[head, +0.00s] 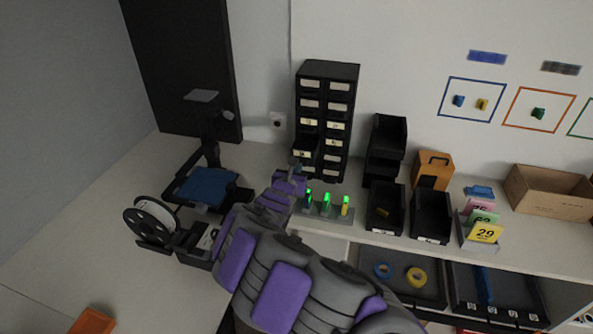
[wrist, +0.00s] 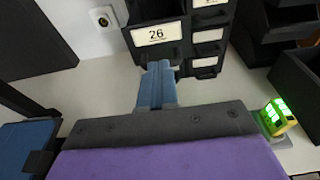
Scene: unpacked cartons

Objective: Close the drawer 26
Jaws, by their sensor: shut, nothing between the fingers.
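Drawer 26 (wrist: 157,36) is black with a white label reading 26. In the wrist view it juts out from the drawer cabinet, toward me. In the head view this pulled-out drawer (head: 306,154) sits in the left column of the tall black cabinet (head: 350,73), low down. My gripper (wrist: 158,68) is shut and empty, its blue-grey fingers just below the drawer's front. It also shows in the head view (head: 296,165). I cannot tell whether the fingertips touch the drawer.
Several lit green and yellow pieces stand in a grey holder (head: 324,213) right of my gripper. A 3D printer with a blue bed (head: 206,187) stands left. Black bins (head: 431,216) and a carton (head: 553,191) are on the right.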

